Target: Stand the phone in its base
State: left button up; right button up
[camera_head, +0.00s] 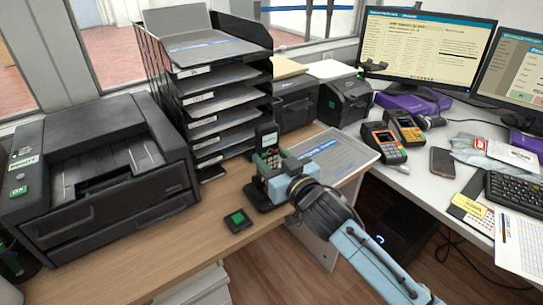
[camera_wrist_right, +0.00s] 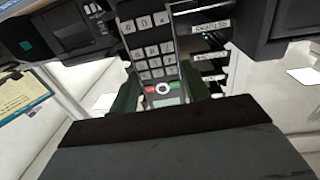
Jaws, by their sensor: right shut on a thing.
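The phone (camera_head: 267,138) is a dark handset with a small screen, held about upright in front of the paper-tray tower. My right gripper (camera_head: 268,160) is shut on it. In the right wrist view the phone's keypad (camera_wrist_right: 153,50) shows between the two green fingers (camera_wrist_right: 160,93). A black base (camera_head: 257,199) stands on the wooden counter just below the gripper. The gripper hides much of the base and the phone's lower end, so I cannot tell whether they touch. My left gripper is not in view.
A small black device with a green screen (camera_head: 238,221) lies in front of the base. A printer (camera_head: 95,175) stands left, the tray tower (camera_head: 205,95) behind. A grey tray (camera_head: 345,152) and card terminals (camera_head: 384,143) are to the right. The counter's front left is clear.

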jog(key=shift+s+r, duration=0.1)
dwell(0.6)
jog(key=shift+f+b, duration=0.4)
jog(key=shift+f, duration=0.5)
jog(key=shift+p, duration=0.3)
jog(key=shift+f, duration=0.4)
dwell(0.4)
jog(key=shift+f, duration=0.25)
jog(key=shift+d+f+b, duration=0.15)
jog(key=shift+f+b, duration=0.35)
jog(key=shift+f, duration=0.1)
